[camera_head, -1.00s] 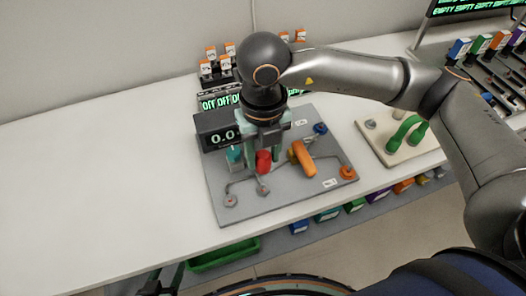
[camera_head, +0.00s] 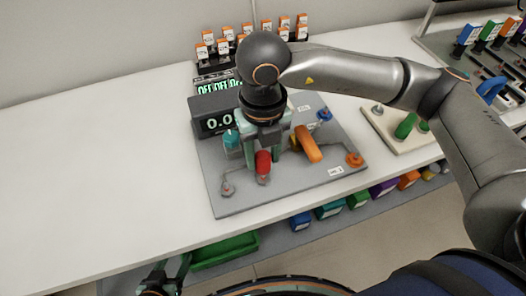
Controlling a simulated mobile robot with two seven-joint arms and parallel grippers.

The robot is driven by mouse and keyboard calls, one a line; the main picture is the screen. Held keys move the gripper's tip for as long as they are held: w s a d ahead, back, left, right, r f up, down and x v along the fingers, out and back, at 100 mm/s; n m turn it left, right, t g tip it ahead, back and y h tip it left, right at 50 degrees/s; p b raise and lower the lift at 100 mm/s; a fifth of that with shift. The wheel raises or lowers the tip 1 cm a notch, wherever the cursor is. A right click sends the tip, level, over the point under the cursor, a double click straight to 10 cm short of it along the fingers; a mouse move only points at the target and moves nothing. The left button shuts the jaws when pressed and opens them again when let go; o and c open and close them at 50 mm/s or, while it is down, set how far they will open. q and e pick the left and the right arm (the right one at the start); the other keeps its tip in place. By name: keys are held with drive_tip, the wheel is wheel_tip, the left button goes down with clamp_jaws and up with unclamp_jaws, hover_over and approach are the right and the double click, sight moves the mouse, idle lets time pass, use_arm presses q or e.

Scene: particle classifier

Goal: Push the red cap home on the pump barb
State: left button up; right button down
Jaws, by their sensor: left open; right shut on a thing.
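The red cap (camera_head: 263,163) is in front of my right gripper (camera_head: 264,157), whose jaws are shut on it. The cap is directly above a small grey barb (camera_head: 263,179) on the front part of the grey board (camera_head: 300,188). Only a little of the barb shows below the cap, and I cannot tell how far the cap is seated. My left gripper (camera_head: 168,277) is open and empty, low at the picture's bottom edge, in front of the table and away from the board.
A second bare barb (camera_head: 227,190) stands to the left. The table (camera_head: 110,165) is clear at left.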

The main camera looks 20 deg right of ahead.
sight(263, 166)
use_arm(q)
drive_tip(key=shift+s+a+f, duration=0.15)
drive_tip(key=shift+f, duration=0.25)
idle(0.6)
drive_tip(key=shift+f+b, duration=0.45)
drive_tip(key=shift+b, duration=0.25)
idle(0.7)
drive_tip(key=shift+f+b, duration=1.85)
drive_tip(key=shift+b, duration=0.05)
use_arm(e)
drive_tip(key=shift+f, duration=1.8)
use_arm(q)
drive_tip(key=shift+r, duration=0.1)
use_arm(e)
drive_tip(key=shift+c, duration=1.5)
unclamp_jaws()
drive_tip(key=shift+r, duration=0.1)
drive_tip(key=shift+r, duration=0.75)
use_arm(q)
drive_tip(key=r+p, duration=0.1)
drive_tip(key=d+r, duration=0.1)
drive_tip(key=shift+r+p, duration=0.3)
drive_tip(key=shift+p, duration=0.05)
use_arm(e)
wheel_tip(263, 166, up, 11)
use_arm(q)
drive_tip(key=shift+w+d+r, duration=0.1)
drive_tip(key=shift+w, duration=0.1)
